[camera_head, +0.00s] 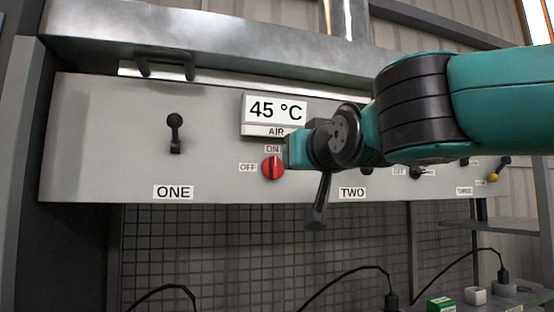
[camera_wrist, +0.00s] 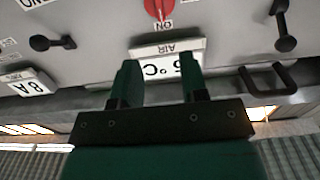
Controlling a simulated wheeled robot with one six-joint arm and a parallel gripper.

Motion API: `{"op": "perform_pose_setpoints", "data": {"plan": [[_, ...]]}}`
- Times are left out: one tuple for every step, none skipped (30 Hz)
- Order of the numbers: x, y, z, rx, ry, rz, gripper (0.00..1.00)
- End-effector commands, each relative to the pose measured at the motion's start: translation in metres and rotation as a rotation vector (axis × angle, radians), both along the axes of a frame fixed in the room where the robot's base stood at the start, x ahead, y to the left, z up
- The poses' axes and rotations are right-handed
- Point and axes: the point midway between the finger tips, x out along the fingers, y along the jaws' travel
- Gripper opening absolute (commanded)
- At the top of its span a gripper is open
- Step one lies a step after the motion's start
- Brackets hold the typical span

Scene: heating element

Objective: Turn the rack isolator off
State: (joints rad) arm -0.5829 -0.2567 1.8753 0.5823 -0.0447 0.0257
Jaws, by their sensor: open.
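A red rotary knob (camera_head: 272,168) sits on the grey panel, with an ON label above it and an OFF label to its left. Its pointer line looks upright, towards ON. In the wrist view, which is upside down, the knob (camera_wrist: 157,10) is at the top edge, partly cut off, with its line towards the ON label. I cannot read any label that says isolator. My gripper (camera_wrist: 160,82) is open and empty, its two green fingers apart in front of the 45 °C display (camera_wrist: 178,62). In the head view my gripper (camera_head: 296,150) is just right of the knob, partly hidden by my wrist.
A black toggle (camera_head: 174,132) stands above the ONE label, and a black handle (camera_head: 165,65) is at the panel's top edge. A lever with a yellow end (camera_head: 494,177) is at the right. Cables and small boxes (camera_head: 440,304) lie below, by a mesh.

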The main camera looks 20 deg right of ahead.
Motion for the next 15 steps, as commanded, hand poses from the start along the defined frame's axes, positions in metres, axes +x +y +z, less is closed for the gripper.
{"op": "perform_pose_setpoints", "data": {"plan": [[0.011,-0.002,0.002,-0.001,0.006,-0.007,0.4],[0.017,-0.003,0.003,-0.001,0.006,-0.007,0.4],[0.026,-0.002,0.004,-0.002,0.006,-0.007,0.4],[0.033,-0.003,0.004,-0.003,0.007,-0.008,0.4],[0.04,-0.003,0.004,-0.002,0.006,-0.008,0.4],[0.05,-0.003,0.004,-0.002,0.008,-0.007,0.4],[0.057,-0.003,0.004,-0.002,0.008,-0.007,0.4],[0.064,-0.003,0.004,-0.002,0.008,-0.007,0.4],[0.073,-0.003,0.003,-0.001,0.009,-0.006,0.4],[0.08,-0.003,0.004,-0.001,0.007,-0.006,0.4],[0.087,-0.002,0.004,-0.001,0.009,-0.005,0.4],[0.096,-0.002,0.004,-0.002,0.008,-0.005,0.4],[0.102,-0.003,0.004,-0.001,0.008,-0.005,0.4],[0.108,-0.002,0.004,-0.001,0.008,-0.004,0.4],[0.116,-0.002,0.003,-0.001,0.008,-0.003,0.4]]}}
